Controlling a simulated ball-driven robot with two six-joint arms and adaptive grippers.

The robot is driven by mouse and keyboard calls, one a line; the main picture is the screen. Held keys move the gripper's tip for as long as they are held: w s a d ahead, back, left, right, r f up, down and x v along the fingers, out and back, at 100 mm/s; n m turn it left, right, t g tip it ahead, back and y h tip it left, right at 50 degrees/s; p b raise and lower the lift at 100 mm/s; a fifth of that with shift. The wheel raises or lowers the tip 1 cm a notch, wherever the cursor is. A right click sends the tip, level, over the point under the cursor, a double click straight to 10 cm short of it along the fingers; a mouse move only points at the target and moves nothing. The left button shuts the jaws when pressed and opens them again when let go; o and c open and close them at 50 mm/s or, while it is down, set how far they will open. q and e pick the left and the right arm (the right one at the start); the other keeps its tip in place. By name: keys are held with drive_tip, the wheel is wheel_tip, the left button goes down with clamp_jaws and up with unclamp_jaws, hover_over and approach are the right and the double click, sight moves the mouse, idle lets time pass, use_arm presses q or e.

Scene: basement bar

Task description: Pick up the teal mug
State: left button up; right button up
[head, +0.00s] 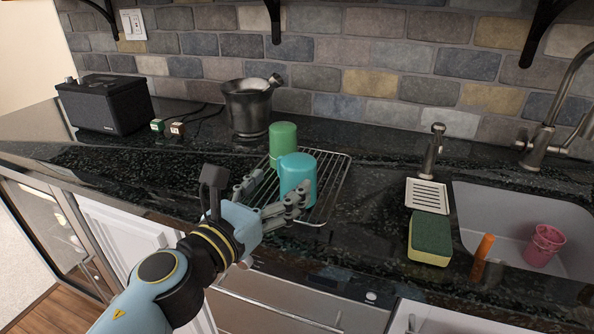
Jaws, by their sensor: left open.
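The teal mug (297,174) stands upside down, as far as I can tell, on a wire rack (334,183) on the dark counter. A green mug (283,143) stands just behind it on the same rack. My left gripper (276,192) is open at the front left of the teal mug. One finger is left of the mug and the other crosses in front of its lower right part. I cannot tell whether either finger touches it. The mug's lower edge is partly hidden by the finger. My right gripper is not in view.
A metal mortar with pestle (247,109) stands behind the rack. A black speaker (106,104) is at the left. At the right are a soap dish (427,196), a sponge (430,239), an orange item (484,250) and a sink (484,205) holding a pink cup (544,245).

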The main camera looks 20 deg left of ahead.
sight(290, 177)
use_arm(q)
drive_tip(key=x, duration=0.2)
drive_tip(key=shift+w, duration=0.25)
drive_tip(key=x, duration=0.3)
drive_tip(key=f+x, duration=0.1)
drive_tip(key=x, duration=0.1)
drive_tip(key=shift+w+a, duration=0.1)
drive_tip(key=shift+w, duration=0.2)
drive_tip(key=c, duration=1.3)
drive_tip(key=shift+r, duration=0.1)
